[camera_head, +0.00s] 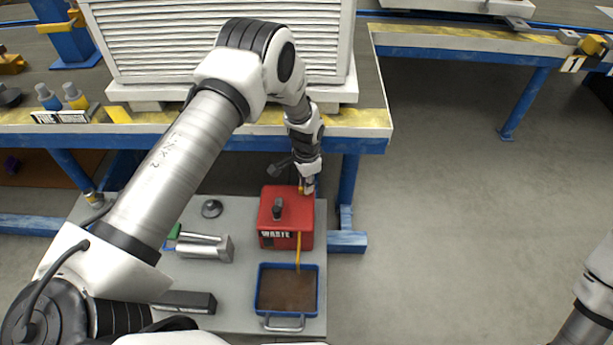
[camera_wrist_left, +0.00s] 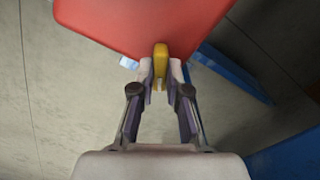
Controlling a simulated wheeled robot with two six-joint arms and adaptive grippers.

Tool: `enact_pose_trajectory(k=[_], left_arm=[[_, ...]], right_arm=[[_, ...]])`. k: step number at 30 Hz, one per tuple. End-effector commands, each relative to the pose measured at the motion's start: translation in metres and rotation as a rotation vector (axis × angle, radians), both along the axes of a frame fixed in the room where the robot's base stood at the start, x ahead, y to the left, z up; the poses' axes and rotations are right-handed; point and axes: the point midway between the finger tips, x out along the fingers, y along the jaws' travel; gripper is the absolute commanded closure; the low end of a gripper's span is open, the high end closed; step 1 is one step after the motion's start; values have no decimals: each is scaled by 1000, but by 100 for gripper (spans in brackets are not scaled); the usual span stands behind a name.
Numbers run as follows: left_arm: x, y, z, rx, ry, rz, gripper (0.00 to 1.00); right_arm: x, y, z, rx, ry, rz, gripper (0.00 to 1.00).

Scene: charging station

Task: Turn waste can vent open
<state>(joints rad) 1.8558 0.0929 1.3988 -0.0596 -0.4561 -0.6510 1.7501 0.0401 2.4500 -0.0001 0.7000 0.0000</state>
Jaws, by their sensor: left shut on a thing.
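The red waste can (camera_head: 286,216) stands on the grey low platform, with a black knob on its top and a "WASTE" label on its front. A yellow spout (camera_head: 298,250) runs down its front. My left gripper (camera_head: 308,188) is at the can's far right top edge. In the left wrist view its fingers (camera_wrist_left: 161,80) are shut on a small yellow vent piece (camera_wrist_left: 160,58) beside the red can (camera_wrist_left: 140,22). The vent is mostly hidden by the gripper in the head view. Of my right arm only a part shows at the right edge; its gripper is out of view.
A blue tray (camera_head: 260,290) with a brown bottom sits in front of the can. A metal cylinder (camera_head: 206,247) and a black box (camera_head: 186,302) lie to the left. The blue-framed workbench (camera_head: 375,120) rises behind, with a blue leg near the can. The floor at right is clear.

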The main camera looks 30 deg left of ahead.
Motion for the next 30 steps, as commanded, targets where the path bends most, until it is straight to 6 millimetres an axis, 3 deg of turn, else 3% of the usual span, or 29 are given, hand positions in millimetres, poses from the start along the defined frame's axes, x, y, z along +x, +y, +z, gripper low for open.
enact_pose_trajectory(k=[1,12,30], left_arm=[[-1,0,4,0,1,41,100],[-1,0,2,-1,3,393,100],[-1,0,0,1,1,917,100]], right_arm=[[0,0,9,0,0,0,60],[0,0,33,0,0,0,60],[0,0,56,0,0,0,60]])
